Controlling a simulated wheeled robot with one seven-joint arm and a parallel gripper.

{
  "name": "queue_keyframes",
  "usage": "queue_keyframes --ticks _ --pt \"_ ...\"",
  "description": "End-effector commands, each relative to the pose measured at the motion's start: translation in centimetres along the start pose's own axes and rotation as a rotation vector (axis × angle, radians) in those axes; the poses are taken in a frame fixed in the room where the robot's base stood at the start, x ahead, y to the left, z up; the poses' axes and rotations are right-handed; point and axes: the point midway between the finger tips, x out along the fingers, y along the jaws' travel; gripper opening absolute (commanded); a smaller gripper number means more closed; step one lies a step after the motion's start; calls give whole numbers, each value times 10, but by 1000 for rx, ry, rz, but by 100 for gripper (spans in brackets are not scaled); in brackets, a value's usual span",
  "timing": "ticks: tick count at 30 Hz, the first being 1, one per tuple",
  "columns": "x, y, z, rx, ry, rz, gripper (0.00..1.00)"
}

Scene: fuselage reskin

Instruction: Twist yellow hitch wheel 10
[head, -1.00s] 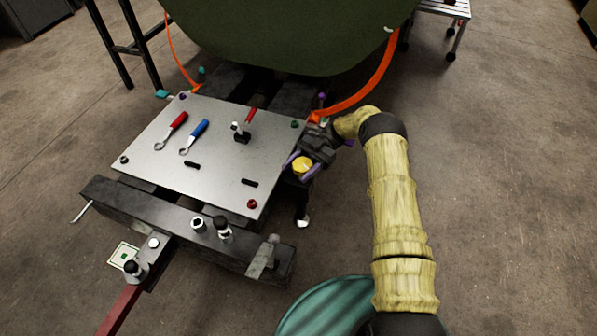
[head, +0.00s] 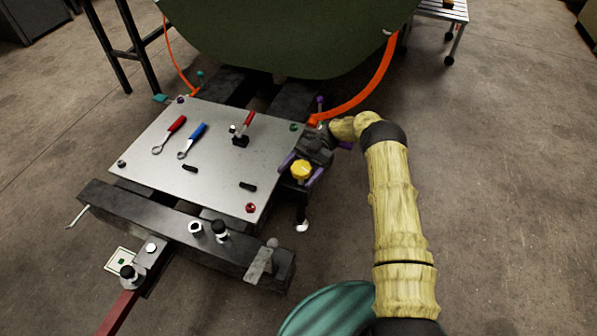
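The yellow hitch wheel (head: 301,169) shows at the right edge of the metal plate, as a small round knob on a dark mount. My gripper (head: 301,170) comes in from the right, with its dark body just behind the wheel. Its two purple fingers stand apart on either side of the wheel, one to the left and one to the lower right. They appear open, with small gaps to the wheel. The wheel's underside and its stem are hidden.
The metal plate (head: 215,147) carries a red wrench (head: 170,133), a blue wrench (head: 193,138) and a red-handled clamp (head: 242,130). An orange hose (head: 365,92) runs behind my arm. The dark green fuselage (head: 280,38) hangs over the far side. The floor to the right is clear.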

Motion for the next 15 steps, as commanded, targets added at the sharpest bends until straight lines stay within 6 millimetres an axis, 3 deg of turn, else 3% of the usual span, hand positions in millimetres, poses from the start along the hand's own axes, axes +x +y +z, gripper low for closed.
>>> queue_keyframes --ticks 8,15 --pt "0 1 -6 -1 -2 1 73" --pt "0 0 -39 -1 -2 0 73"
